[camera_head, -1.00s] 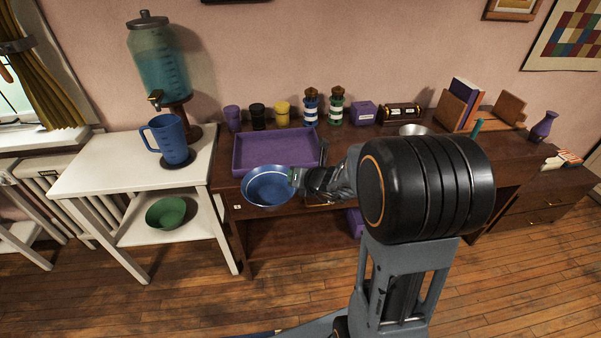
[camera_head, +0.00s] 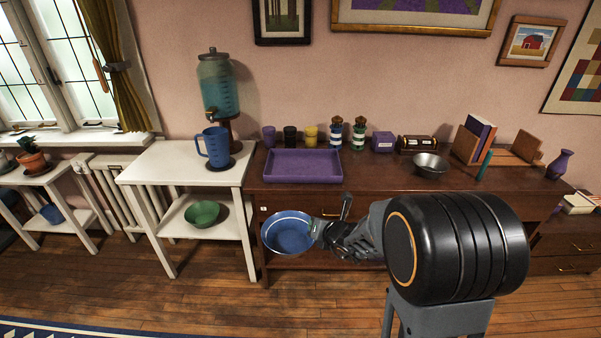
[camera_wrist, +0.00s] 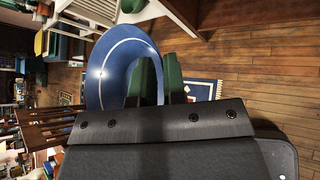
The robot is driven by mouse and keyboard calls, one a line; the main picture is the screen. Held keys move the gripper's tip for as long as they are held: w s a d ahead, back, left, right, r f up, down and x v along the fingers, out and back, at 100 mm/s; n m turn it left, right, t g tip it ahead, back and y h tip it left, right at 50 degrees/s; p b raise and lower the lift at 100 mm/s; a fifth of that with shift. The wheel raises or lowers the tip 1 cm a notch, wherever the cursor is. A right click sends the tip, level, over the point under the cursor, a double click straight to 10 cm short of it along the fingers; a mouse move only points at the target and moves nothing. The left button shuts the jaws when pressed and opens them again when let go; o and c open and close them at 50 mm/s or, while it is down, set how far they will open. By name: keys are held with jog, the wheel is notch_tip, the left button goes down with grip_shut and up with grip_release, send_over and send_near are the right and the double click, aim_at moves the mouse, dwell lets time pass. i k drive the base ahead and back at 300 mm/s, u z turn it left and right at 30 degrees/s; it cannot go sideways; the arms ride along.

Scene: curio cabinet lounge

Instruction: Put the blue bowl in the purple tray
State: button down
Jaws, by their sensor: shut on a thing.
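The blue bowl (camera_head: 287,233) is in my gripper (camera_head: 316,229), in front of the dark wooden sideboard and below the level of its top. My gripper is shut on the bowl's right rim. In the wrist view the blue bowl (camera_wrist: 124,72) shows with a pale ring inside, and the green fingers of my gripper (camera_wrist: 160,80) are at its right side. The bowl looks empty. The purple tray (camera_head: 302,166) lies on the left end of the sideboard top, behind and above the bowl. The tray looks empty.
Several cups and shakers stand behind the tray along the wall. A metal bowl (camera_head: 430,165) sits further right on the sideboard (camera_head: 380,178). A white side table (camera_head: 150,162) at left holds a blue pitcher (camera_head: 214,146), a drink dispenser (camera_head: 218,85) and, lower, a green bowl (camera_head: 203,214).

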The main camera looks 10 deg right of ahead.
aim_at(309, 167)
jog(key=u, duration=1.7)
jog(key=i, duration=1.1)
jog(key=z, duration=2.25)
